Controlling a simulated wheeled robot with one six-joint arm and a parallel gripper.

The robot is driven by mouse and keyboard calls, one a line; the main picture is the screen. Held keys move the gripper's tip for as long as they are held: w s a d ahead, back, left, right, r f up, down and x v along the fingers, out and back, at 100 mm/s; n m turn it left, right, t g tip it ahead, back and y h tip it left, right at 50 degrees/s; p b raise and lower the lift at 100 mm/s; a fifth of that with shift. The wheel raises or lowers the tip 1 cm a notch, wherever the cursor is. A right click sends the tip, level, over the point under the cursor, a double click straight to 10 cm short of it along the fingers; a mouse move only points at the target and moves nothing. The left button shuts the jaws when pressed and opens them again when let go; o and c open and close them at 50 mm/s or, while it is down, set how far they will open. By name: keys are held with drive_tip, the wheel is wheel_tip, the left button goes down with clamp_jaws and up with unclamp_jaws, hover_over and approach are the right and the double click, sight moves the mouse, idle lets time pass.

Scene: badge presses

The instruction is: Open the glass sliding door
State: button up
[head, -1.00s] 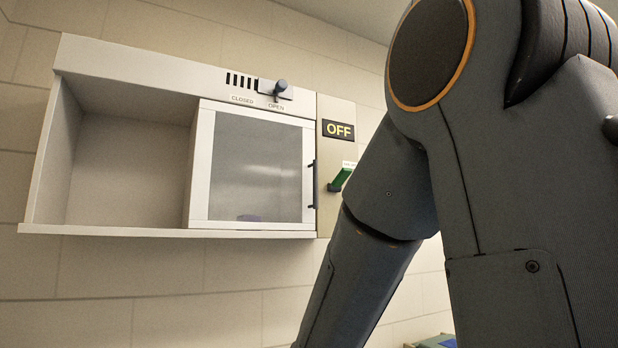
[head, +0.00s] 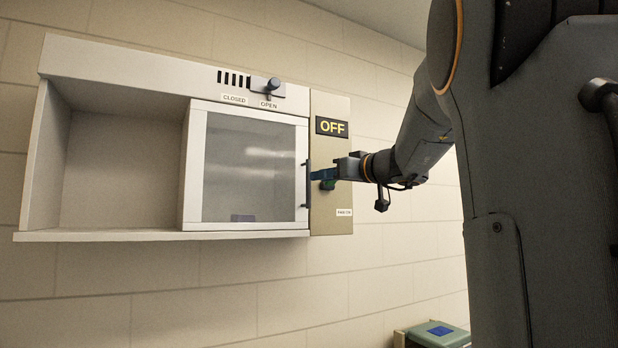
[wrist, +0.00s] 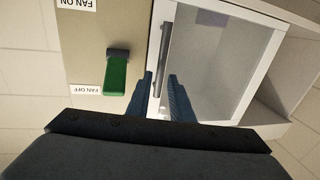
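The glass sliding door (head: 251,165), a white frame around a grey pane, covers the right part of the wall cabinet (head: 120,235). Its dark vertical bar handle (head: 306,183) is on its right edge. The handle also shows in the wrist view (wrist: 165,45). My gripper (head: 314,175) is at the handle, coming from the right. In the wrist view its two blue fingers (wrist: 161,74) are apart, with the handle's bar seen in the gap between them. I cannot tell whether they touch it. A small purple thing (head: 243,218) shows behind the pane.
The left bay (head: 120,165) is uncovered and looks empty. The knob (head: 273,84) above the door stands by the OPEN label. Right of the door are an OFF display (head: 332,127) and a green lever (wrist: 115,77), pointing towards FAN OFF. A green-grey box (head: 438,334) is lower right.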

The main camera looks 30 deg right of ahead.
drive_tip(key=p+x, duration=0.3)
drive_tip(key=x, duration=0.3)
drive_tip(key=shift+w+a+f, duration=0.1)
drive_tip(key=shift+w, duration=0.1)
clamp_jaws()
